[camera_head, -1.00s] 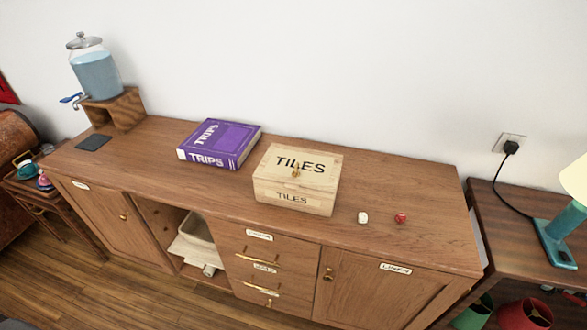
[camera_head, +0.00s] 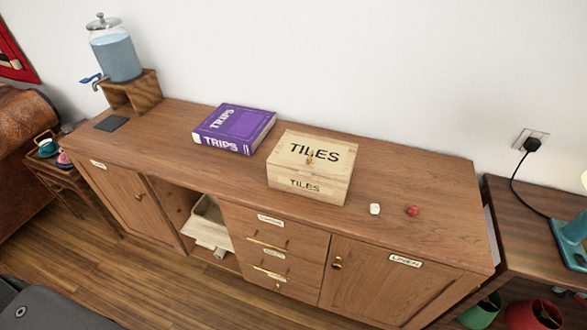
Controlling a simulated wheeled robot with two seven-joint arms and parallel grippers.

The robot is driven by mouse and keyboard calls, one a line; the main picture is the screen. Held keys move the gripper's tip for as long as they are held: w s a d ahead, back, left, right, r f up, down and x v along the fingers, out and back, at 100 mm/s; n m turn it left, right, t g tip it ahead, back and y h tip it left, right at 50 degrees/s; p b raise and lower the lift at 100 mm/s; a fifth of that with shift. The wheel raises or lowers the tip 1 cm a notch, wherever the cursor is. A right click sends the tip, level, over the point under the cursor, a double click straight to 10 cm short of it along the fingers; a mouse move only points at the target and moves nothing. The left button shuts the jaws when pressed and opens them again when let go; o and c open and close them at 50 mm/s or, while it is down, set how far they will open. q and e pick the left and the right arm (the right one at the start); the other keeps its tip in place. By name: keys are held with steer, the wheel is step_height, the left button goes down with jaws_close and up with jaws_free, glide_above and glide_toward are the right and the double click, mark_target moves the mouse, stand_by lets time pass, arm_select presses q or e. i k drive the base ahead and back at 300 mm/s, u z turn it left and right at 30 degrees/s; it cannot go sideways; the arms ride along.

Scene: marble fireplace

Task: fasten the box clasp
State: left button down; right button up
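A pale wooden box (camera_head: 290,180) marked TILES stands on top of the wooden sideboard (camera_head: 408,185), right of its middle. Its lid (camera_head: 330,150) looks down on the box. A small brass clasp (camera_head: 310,157) shows near the front edge of the lid, over the lettering; it is too small to tell exactly how it sits, but it appears to be up rather than over the front. Neither of my grippers is in view.
A purple TRIPS book (camera_head: 247,123) lies left of the box. A white die (camera_head: 375,209) and a red die (camera_head: 413,211) lie to its right. A drink dispenser (camera_head: 117,58) stands on a wooden stand at the far left. The sideboard's right end is clear.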

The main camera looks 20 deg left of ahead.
mark_target(309, 160)
steer(key=u, duration=1.9)
steer(key=k, duration=1.3)
steer(key=z, duration=2)
steer(key=i, duration=0.5)
